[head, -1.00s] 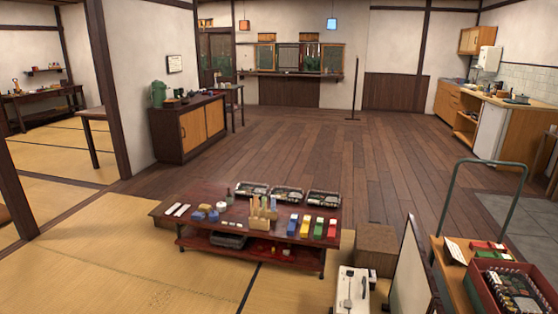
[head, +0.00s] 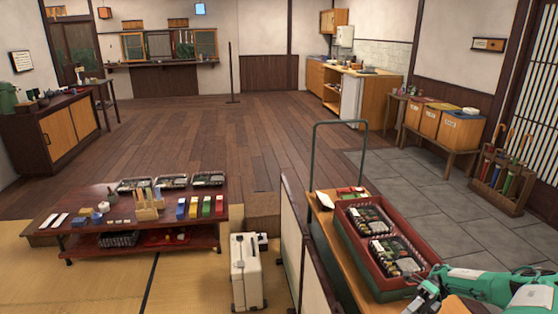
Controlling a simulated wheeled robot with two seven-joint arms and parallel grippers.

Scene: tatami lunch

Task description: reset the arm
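My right arm, green and white, comes in from the lower right edge. Its dark gripper (head: 424,297) is at the bottom of the view, just in front of the near right corner of the red crate (head: 349,247). The fingers are small and partly cut off, so I cannot tell whether they are open or shut. My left arm and gripper are out of view.
The crate holds black bento trays (head: 398,255) and sits on a wooden cart with a green handle (head: 315,160). A low panel (head: 291,235) and a white suitcase (head: 246,275) stand left of it. A low red table (head: 85,195) holds boxes.

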